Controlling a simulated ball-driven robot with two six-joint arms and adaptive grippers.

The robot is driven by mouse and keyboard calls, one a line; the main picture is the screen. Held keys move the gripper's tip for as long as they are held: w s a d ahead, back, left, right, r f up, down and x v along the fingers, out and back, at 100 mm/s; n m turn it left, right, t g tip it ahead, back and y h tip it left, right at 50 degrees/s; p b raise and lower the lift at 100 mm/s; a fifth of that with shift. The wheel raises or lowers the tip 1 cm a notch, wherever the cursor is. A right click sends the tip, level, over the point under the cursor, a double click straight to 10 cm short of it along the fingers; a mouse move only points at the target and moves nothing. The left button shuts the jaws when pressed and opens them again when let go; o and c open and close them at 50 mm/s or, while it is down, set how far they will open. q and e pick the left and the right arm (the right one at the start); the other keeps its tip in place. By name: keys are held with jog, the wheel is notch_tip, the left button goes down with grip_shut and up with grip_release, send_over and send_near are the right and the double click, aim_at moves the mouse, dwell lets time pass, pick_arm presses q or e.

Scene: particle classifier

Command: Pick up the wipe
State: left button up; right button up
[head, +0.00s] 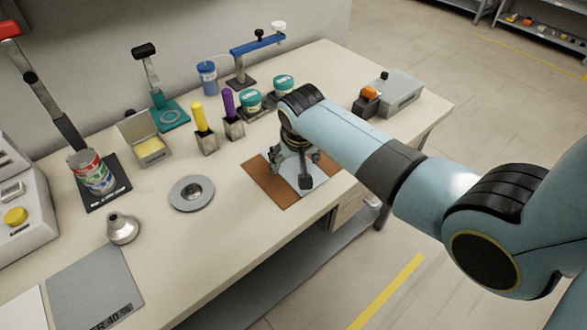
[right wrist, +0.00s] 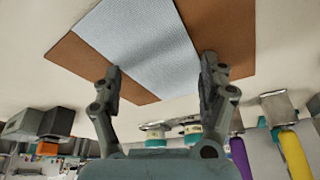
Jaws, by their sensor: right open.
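The wipe is a pale blue-grey textured cloth (right wrist: 140,42) lying flat on a brown mat (right wrist: 76,66). In the head view the wipe (head: 318,181) shows only partly, because my right gripper (head: 303,176) hides some of it on the mat (head: 268,184). In the right wrist view my right gripper (right wrist: 160,78) is open, its fingers spread to either side of the wipe's near part. Nothing is between the fingers. I cannot tell whether the fingertips touch the mat. My left gripper is not in view.
Behind the mat stand yellow (head: 199,117) and purple (head: 229,104) handled tools in holders and teal-lidded jars (head: 249,101). A grey box (head: 402,92) is at the back right. A round grey dish (head: 191,193) lies left of the mat. The bench's front edge is close to the mat.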

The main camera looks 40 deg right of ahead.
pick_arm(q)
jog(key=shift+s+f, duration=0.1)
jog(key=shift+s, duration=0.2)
pick_arm(e)
jog(key=shift+f, duration=0.1)
jog(key=shift+c, duration=0.4)
jog(key=c, duration=0.7)
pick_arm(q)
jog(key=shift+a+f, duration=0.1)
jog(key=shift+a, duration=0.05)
pick_arm(e)
jog(key=shift+s+d+f, duration=0.1)
jog(key=shift+s+f, duration=0.15)
jog(key=shift+s, duration=0.05)
grip_shut()
pick_arm(q)
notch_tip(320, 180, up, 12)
jog(key=p, duration=1.1)
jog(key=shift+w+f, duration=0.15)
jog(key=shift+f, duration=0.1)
pick_arm(e)
notch_tip(320, 180, up, 12)
jog(key=shift+w+r, duration=0.2)
jog(key=shift+w, duration=0.05)
